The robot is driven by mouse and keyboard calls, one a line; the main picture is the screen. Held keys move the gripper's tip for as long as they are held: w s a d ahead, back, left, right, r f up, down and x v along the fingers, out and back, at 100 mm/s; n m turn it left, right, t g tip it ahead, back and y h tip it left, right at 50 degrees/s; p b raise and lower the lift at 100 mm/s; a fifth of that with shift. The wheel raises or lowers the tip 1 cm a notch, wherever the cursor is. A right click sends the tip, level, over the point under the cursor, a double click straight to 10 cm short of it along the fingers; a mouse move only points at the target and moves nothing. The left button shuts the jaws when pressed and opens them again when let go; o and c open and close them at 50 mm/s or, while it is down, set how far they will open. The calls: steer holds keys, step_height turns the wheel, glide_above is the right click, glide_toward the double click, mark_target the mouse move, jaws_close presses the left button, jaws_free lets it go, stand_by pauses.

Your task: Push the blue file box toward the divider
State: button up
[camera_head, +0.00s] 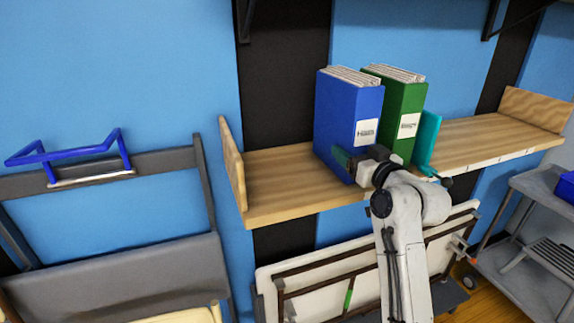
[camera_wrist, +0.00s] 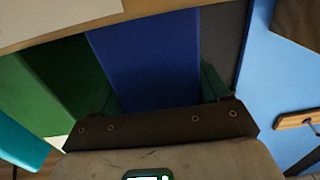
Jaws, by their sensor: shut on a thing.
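The blue file box (camera_head: 345,112) stands upright on the wooden shelf, with papers at its top and a white label on its spine. A green file box (camera_head: 404,112) stands upright just right of it. The teal divider (camera_head: 427,138) stands right of the green box. My gripper (camera_head: 358,165) is at the lower front of the blue box, shut on it. In the wrist view the blue box (camera_wrist: 150,60) sits between the two dark green fingers of my gripper (camera_wrist: 160,95). The green box (camera_wrist: 55,85) and the divider (camera_wrist: 18,145) show at left there. My wrist hides part of the boxes' lower fronts.
The shelf (camera_head: 280,175) has bare room left of the blue box, up to a wooden end panel (camera_head: 231,165). Bare shelf also lies right of the divider. A folded white panel (camera_head: 310,280) leans below, and a grey cart (camera_head: 530,190) stands at right.

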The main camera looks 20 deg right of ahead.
steer(key=shift+d+b, duration=0.4)
steer(key=shift+d, duration=1.5)
steer(key=o, duration=0.9)
steer(key=shift+s, duration=0.1)
steer(key=s+p, duration=0.1)
steer(key=s, duration=1.1)
steer(key=shift+s+p, duration=0.35)
steer(key=shift+s, duration=0.05)
